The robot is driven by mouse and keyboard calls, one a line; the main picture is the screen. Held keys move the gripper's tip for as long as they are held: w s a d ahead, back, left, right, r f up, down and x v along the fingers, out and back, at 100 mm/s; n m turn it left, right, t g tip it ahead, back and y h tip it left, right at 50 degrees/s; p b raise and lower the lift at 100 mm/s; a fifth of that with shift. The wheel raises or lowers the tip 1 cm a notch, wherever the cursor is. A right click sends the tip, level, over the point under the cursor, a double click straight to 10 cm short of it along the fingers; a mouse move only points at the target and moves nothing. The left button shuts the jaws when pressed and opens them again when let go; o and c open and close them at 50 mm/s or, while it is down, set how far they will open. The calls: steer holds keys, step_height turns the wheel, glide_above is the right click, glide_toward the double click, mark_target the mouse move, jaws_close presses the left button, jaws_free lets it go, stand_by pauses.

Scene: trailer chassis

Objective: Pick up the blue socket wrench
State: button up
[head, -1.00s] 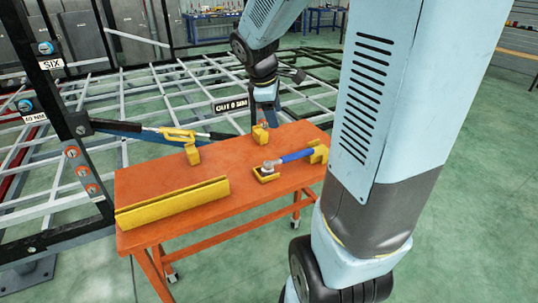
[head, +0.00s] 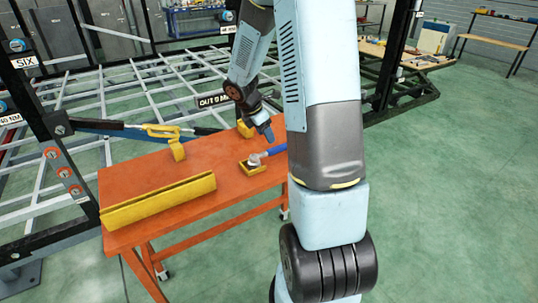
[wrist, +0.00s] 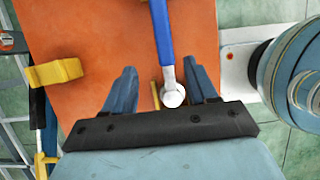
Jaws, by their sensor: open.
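The blue socket wrench (head: 276,150) has a blue handle and a grey round head. It rests on yellow supports on the orange table (head: 225,147), and my arm hides its far handle end in the head view. In the wrist view the wrench (wrist: 164,38) points away from me, its silver head lying between my fingers in the picture. My gripper (wrist: 162,85) is open and empty, with one finger on each side of the wrench head. In the head view my gripper (head: 267,132) points down just above the wrench; I see no contact.
A long yellow channel block (head: 158,200) lies along the table's front left. Another tool (head: 155,130) with a yellow bracket stands at the left back edge. The metal trailer frame (head: 128,92) lies behind the table. The table's middle is clear.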

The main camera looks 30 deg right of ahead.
mark_target(274, 148)
steer(key=x, duration=0.4)
steer(key=shift+s+x, duration=0.2)
steer(key=shift+x, duration=1.1)
steer(key=shift+s+x, duration=0.2)
steer(key=shift+x, duration=1.1)
steer(key=shift+d, duration=0.2)
steer(key=shift+c, duration=0.3)
steer(key=shift+r, duration=0.1)
jaws_close()
